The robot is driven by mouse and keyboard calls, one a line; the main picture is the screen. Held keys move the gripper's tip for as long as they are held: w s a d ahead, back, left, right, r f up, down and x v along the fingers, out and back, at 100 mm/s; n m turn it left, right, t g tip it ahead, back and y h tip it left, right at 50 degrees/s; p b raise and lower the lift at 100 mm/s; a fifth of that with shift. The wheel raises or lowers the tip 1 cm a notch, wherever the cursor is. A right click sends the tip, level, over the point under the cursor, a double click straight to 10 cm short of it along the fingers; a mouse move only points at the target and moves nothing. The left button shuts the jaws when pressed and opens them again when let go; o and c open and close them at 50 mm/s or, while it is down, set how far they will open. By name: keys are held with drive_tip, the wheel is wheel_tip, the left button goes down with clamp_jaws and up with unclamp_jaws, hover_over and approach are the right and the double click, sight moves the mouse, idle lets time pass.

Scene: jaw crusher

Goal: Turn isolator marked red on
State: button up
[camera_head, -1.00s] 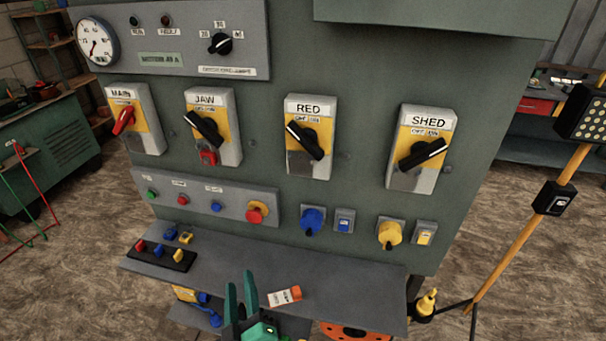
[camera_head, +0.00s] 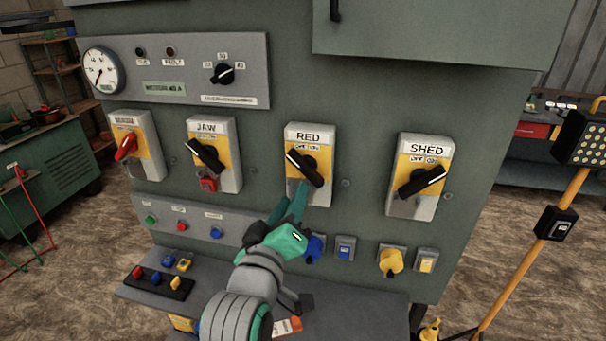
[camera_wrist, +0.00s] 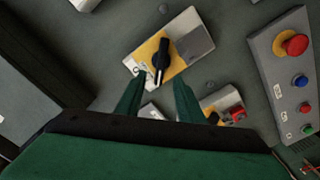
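The RED isolator (camera_head: 296,190) is a white box with a yellow plate, marked OFF and ON. Its black handle (camera_head: 305,167) slants from upper left to lower right, upper end on the OFF side. My gripper (camera_head: 292,204) has green fingers just below the handle's lower end, in front of the box's lower part. In the wrist view, my open, empty gripper (camera_wrist: 157,97) has its fingers apart; the black handle (camera_wrist: 161,58) lies ahead of and between them, without visible grip. Whether a finger touches the box is unclear.
The JAW isolator (camera_head: 228,180) with a red tag is to the left, the SHED isolator (camera_head: 400,207) to the right. A blue socket (camera_head: 318,246) and yellow socket (camera_head: 390,262) sit below. A cabinet overhang (camera_head: 440,35) juts out above. A shelf (camera_head: 350,315) projects at the bottom.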

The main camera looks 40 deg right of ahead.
sight(303, 171)
drive_tip(key=x, duration=1)
drive_tip(key=shift+w, duration=0.3)
clamp_jaws()
